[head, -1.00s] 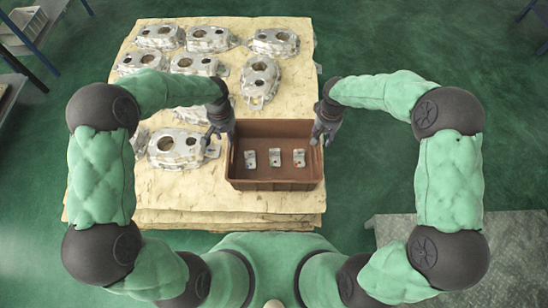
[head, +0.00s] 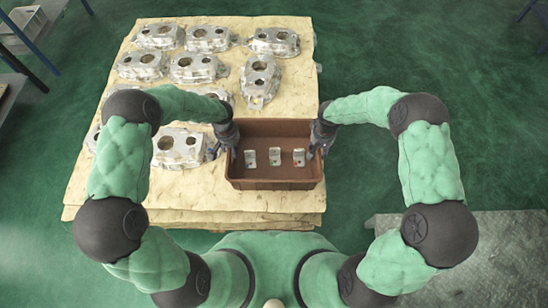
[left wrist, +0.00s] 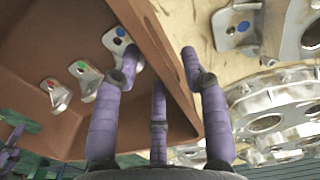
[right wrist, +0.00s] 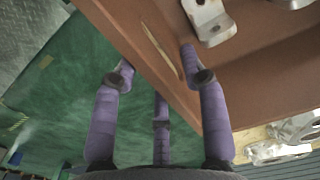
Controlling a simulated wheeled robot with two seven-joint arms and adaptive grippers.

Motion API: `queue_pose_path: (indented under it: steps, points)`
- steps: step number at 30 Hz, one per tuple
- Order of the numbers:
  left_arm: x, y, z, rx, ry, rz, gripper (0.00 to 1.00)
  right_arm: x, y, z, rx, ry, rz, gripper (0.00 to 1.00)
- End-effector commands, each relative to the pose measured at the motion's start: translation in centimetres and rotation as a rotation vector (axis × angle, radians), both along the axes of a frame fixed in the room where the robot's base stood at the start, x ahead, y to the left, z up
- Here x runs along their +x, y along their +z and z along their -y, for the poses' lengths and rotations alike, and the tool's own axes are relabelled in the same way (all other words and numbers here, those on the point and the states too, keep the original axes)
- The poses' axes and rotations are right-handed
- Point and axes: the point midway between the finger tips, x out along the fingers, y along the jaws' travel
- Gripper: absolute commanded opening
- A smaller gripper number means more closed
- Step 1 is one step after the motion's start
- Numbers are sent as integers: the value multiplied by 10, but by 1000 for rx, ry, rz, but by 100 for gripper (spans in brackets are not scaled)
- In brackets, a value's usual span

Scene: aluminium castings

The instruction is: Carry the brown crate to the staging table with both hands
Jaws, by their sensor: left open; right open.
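The brown crate (head: 276,184) sits on the near right part of a stack of pale sheets, with several small metal brackets (head: 275,157) inside. My left gripper (head: 222,150) is open at the crate's left wall; in the left wrist view its fingers (left wrist: 160,65) straddle the wall, one over the inside. My right gripper (head: 318,145) is open at the right wall; in the right wrist view its fingers (right wrist: 158,65) lie on both sides of the rim. I cannot tell whether any finger touches the crate. The staging table cannot be made out for certain.
Several aluminium castings (head: 195,68) lie on the pale stack (head: 200,205), left of and behind the crate. One casting (head: 178,146) is close to my left gripper. A rack with a light bin (head: 22,28) stands far left.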

Motion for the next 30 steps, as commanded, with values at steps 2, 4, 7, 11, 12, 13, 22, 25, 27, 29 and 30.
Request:
queue_pose_path:
  steps: [2, 4, 7, 11, 12, 13, 22, 25, 27, 29, 30]
  points:
    - [0, 0, 0, 0, 0, 0, 44, 0, 0, 0, 0, 0, 0, 44]
    - [0, 0, 0, 0, 0, 0, 38, 0, 0, 0, 0, 0, 0, 38]
    - [0, 0, 0, 0, 0, 0, 10, 0, 0, 0, 0, 0, 0, 10]
    - [0, 0, 0, 0, 0, -1, 0, 0, 0, 0, 0, 1, 0, 0]
    - [0, 0, 0, 0, 0, -1, 0, 0, 0, 0, 0, 1, 0, 0]
    - [0, 0, 0, 0, 0, -1, 0, 0, 0, 0, 0, 1, 0, 0]
    - [1, 2, 0, 0, 0, 1, 0, 1, 2, 0, 0, 0, 2, 0]
    - [1, 4, 0, 0, 0, 1, 0, 1, 5, 0, 0, 0, 2, 0]
    - [1, 7, 0, 0, 0, 1, 0, 1, 7, 0, 0, 0, 2, 0]
    - [1, 10, 0, 0, 0, 1, 0, 1, 11, 0, 0, 0, 2, 0]
    - [1, 13, 0, 0, 0, 1, 0, 1, 13, 0, 0, 0, 2, 0]
